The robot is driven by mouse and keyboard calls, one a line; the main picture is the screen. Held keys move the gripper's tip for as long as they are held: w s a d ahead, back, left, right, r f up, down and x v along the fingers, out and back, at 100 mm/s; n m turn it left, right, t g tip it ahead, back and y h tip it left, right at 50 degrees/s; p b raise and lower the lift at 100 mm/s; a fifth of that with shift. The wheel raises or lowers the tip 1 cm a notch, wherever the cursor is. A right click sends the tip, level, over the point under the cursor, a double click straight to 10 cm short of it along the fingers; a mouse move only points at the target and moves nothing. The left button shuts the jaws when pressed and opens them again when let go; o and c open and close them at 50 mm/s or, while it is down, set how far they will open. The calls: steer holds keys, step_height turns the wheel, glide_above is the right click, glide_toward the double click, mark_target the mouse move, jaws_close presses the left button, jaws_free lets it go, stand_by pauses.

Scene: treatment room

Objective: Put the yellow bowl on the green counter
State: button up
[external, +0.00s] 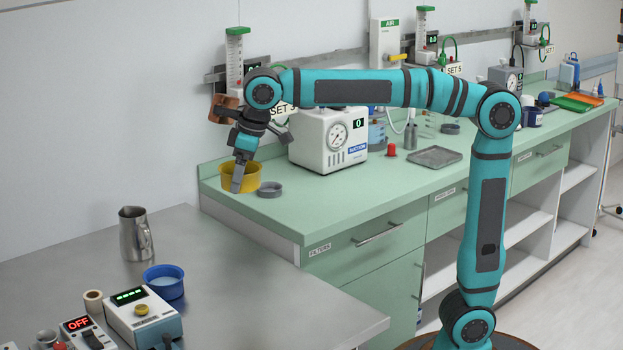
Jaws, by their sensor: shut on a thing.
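The yellow bowl (253,179) is at the left end of the green counter (350,205). My gripper (238,178) points down and is shut on the bowl's near wall, with a grey finger in front of it. The bowl looks upright. I cannot tell whether its base touches the counter top or hangs slightly above it.
A small grey dish (270,190) sits just right of the bowl. A white suction unit (328,140) stands behind it, with a grey tray (434,157) further right. A metal table (240,290) in front holds a steel jug (136,234) and blue bowl (164,283).

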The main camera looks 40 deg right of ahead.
step_height(320, 180, up, 5)
steer(key=shift+w+d+r, duration=0.2)
steer(key=shift+w+d, duration=0.05)
steer(key=w+d+m+h, duration=0.1)
steer(key=w+d+m, duration=0.1)
steer(key=w+d, duration=0.55)
steer(key=w+d+m, duration=0.3)
steer(key=w+d, duration=0.2)
steer(key=d, duration=0.6)
steer(key=w+d+m+t+h, duration=0.1)
steer(key=w+d+m, duration=0.1)
steer(key=d, duration=0.8)
steer(key=w+d+m, duration=0.2)
steer(key=w+d, duration=0.1)
steer(key=d, duration=0.8)
steer(key=s+d+m+h, duration=0.1)
steer(key=s+d+m, duration=0.3)
steer(key=d, duration=1.1)
steer(key=s+d+m+h, duration=0.1)
steer(key=s+d+m, duration=0.3)
steer(key=d, duration=1)
step_height(320, 180, down, 13)
steer(key=shift+s+n+g, duration=0.25)
steer(key=shift+n+g, duration=0.15)
